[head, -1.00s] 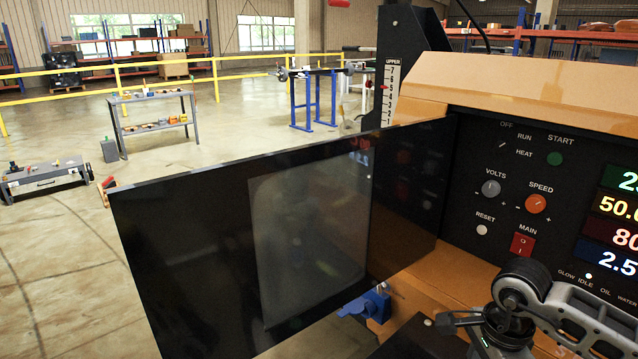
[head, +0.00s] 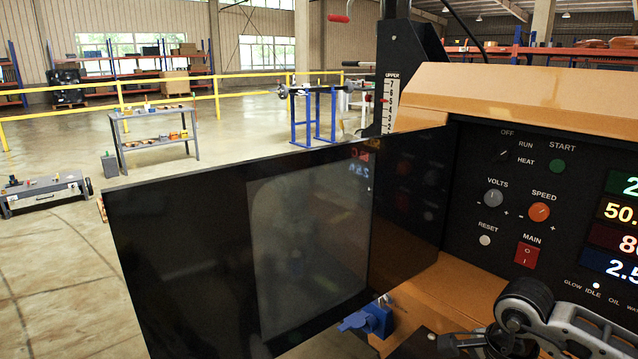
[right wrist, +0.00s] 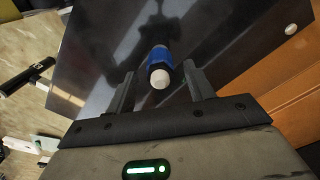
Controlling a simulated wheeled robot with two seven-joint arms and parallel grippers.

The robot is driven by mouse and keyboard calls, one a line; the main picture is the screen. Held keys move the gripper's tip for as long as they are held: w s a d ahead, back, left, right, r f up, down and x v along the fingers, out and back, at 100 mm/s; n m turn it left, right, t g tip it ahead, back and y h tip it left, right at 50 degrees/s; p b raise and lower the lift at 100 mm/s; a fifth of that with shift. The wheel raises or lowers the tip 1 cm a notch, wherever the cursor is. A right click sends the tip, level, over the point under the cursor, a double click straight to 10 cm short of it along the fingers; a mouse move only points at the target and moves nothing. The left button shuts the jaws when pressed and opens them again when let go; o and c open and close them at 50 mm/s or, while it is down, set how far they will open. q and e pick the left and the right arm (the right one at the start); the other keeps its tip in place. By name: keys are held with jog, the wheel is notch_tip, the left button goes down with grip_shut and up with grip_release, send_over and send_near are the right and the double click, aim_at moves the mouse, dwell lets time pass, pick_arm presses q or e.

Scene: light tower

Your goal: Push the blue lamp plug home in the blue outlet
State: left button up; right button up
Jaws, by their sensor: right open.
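A blue cylindrical part with a white rounded end, apparently the blue lamp plug (right wrist: 158,68), shows in the right wrist view between the fingers of my right gripper (right wrist: 160,88). The fingers are open, with dark gaps beside the blue part. Whether it sits in an outlet is hidden. In the head view, a blue fitting (head: 372,319) is on the orange machine below the black panel; I cannot tell whether it is the blue outlet. My right gripper is low at the right there, partly cut off by the lower edge. My left gripper is not in view.
A large glossy black panel (head: 185,235) stands out from the orange machine (head: 520,90) and fills the middle. The control panel (head: 515,215) with knobs and lit displays is at right. Floor (head: 60,250) is open at left; a grey table (head: 155,140) stands farther back.

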dwell(0.7)
grip_shut()
jog(key=shift+r+p, duration=1.6)
jog(key=shift+r, duration=1.4)
